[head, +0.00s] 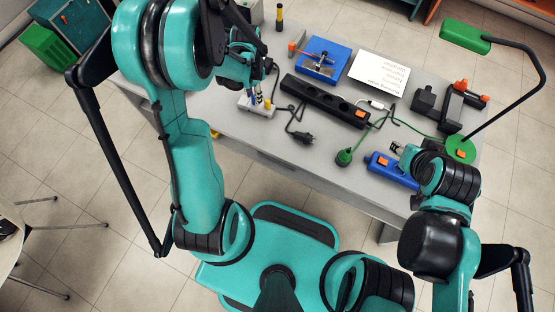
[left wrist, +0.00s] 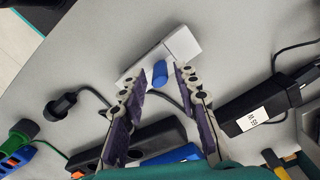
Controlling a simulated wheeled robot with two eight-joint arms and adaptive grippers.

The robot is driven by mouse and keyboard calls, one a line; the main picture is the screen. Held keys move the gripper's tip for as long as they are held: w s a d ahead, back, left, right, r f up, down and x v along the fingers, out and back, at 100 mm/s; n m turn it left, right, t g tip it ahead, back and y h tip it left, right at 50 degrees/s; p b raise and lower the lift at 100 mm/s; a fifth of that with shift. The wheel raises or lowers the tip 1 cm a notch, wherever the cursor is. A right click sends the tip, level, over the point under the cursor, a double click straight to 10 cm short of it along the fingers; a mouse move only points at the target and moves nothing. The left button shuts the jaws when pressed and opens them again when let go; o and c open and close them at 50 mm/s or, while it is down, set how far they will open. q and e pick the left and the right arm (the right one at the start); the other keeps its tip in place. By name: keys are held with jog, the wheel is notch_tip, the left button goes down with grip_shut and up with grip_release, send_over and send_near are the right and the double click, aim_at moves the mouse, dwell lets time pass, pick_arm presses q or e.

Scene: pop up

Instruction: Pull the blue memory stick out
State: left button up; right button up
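The blue memory stick (left wrist: 160,74) shows in the left wrist view, against a pale block (left wrist: 182,46) on the grey table. My left gripper (left wrist: 157,78) is open, with one finger on each side of the stick. A gap shows between the stick and the left finger; the right finger is close to it, and I cannot tell whether they touch. In the head view my left gripper (head: 257,88) is over the pale block (head: 247,102) and partly hides it. My right gripper (head: 406,152) is at the table's right side, mostly hidden by its own wrist.
A black power strip (head: 325,101) with a loose plug (head: 301,137) lies right of the block.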

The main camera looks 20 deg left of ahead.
pick_arm(q)
grip_shut()
jog(key=shift+r+p, duration=0.6)
jog(key=shift+r, duration=0.3)
jog(key=shift+r+p, duration=1.6)
jog(key=shift+r, duration=0.6)
